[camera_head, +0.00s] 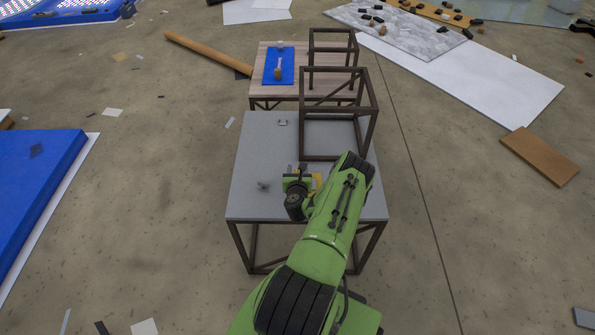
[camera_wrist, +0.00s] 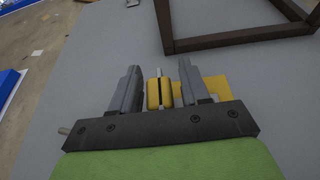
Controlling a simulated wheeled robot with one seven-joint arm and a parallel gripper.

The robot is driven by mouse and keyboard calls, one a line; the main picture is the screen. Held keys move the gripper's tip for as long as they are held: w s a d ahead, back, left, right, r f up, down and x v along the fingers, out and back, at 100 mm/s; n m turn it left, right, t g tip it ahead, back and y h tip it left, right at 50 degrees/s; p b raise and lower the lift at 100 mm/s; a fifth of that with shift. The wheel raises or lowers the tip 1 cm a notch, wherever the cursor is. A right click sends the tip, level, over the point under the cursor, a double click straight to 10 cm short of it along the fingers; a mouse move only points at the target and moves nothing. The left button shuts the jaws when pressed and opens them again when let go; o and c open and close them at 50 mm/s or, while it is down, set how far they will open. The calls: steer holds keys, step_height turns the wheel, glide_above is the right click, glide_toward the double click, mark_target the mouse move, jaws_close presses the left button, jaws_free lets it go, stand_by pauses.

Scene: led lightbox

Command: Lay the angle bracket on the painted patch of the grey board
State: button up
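My gripper (camera_wrist: 160,82) is open over the grey board (camera_head: 262,150). Between its fingers is a yellow block-like piece with a thin metal pin (camera_wrist: 159,92), with a narrow gap on each side; I cannot tell what it is. The yellow painted patch (camera_wrist: 218,87) lies just right of the fingers, partly hidden by the right one; it shows as a sliver in the head view (camera_head: 317,181). A small grey metal piece (camera_head: 264,186) lies left of my gripper and another (camera_head: 282,122) lies near the far edge. I cannot tell for sure which is the angle bracket.
A dark open box frame (camera_head: 304,115) stands on the board's right rear, close to my arm; it also shows in the wrist view (camera_wrist: 225,40). A wooden table (camera_head: 263,92) with a blue mat (camera_head: 270,70) stands behind. The board's left side is mostly clear.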

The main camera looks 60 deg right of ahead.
steer(key=shift+o, duration=0.4)
steer(key=shift+r, duration=0.15)
steer(key=shift+a+r, duration=0.1)
steer(key=shift+a, duration=0.1)
steer(key=p+v, duration=0.3)
steer(key=v, duration=0.1)
steer(key=shift+r+p, duration=0.1)
steer(key=shift+p, duration=0.25)
steer(key=p+v, duration=0.1)
steer(key=p, duration=0.1)
steer(key=p+v, duration=0.1)
steer(key=p, duration=0.1)
steer(key=shift+r+p, duration=0.3)
steer(key=shift+f+p+v, duration=0.2)
steer(key=shift+p+v, duration=1.15)
steer(key=shift+p, duration=0.55)
steer(key=shift+f+p+v, duration=0.15)
steer(key=shift+p+v, duration=1.15)
steer(key=shift+p, duration=0.55)
